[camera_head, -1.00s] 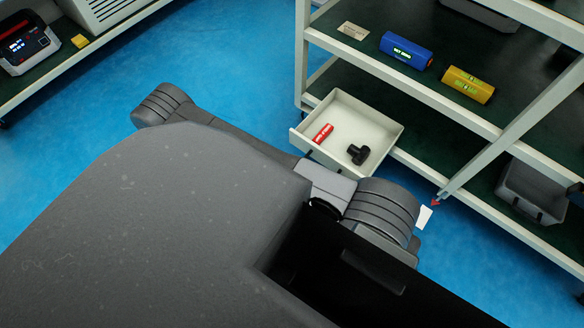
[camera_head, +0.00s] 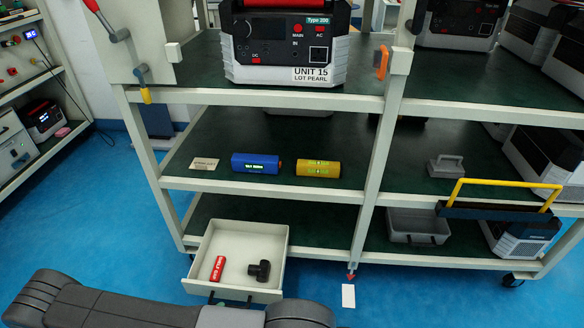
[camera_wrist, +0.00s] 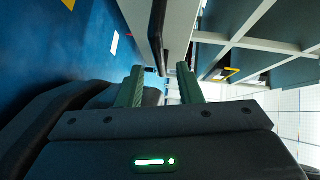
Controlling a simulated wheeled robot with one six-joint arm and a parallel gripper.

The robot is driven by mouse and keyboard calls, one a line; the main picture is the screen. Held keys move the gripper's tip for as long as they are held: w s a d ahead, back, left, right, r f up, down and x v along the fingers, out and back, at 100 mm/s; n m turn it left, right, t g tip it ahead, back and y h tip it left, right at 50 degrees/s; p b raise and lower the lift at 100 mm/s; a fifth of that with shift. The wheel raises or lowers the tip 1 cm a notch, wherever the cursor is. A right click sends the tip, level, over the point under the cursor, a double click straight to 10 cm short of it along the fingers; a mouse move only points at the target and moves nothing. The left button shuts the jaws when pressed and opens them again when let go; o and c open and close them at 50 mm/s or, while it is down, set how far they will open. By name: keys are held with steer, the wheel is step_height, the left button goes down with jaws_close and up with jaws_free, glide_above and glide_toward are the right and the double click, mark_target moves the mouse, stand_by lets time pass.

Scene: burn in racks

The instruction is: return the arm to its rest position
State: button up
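My gripper (camera_wrist: 160,72) shows in the wrist view with its two green fingers apart and nothing held between them. A dark bar handle (camera_wrist: 157,35) on a pale panel is just beyond the fingertips; I cannot tell the exact gap.
The shelf rack (camera_head: 265,187) stands behind the drawer, carrying a blue cylinder (camera_head: 256,164), a yellow cylinder (camera_head: 318,168) and a large unit (camera_head: 285,45). A grey bin (camera_head: 417,226) is on the lower shelf. Blue floor (camera_head: 100,210) is clear at left.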

mark_target(230, 306)
steer(key=x, duration=0.4)
steer(key=shift+w+d+f+b, duration=0.1)
steer(key=shift+w+d+b, duration=0.05)
steer(key=shift+d+b, duration=0.15)
steer(key=shift+w, duration=0.25)
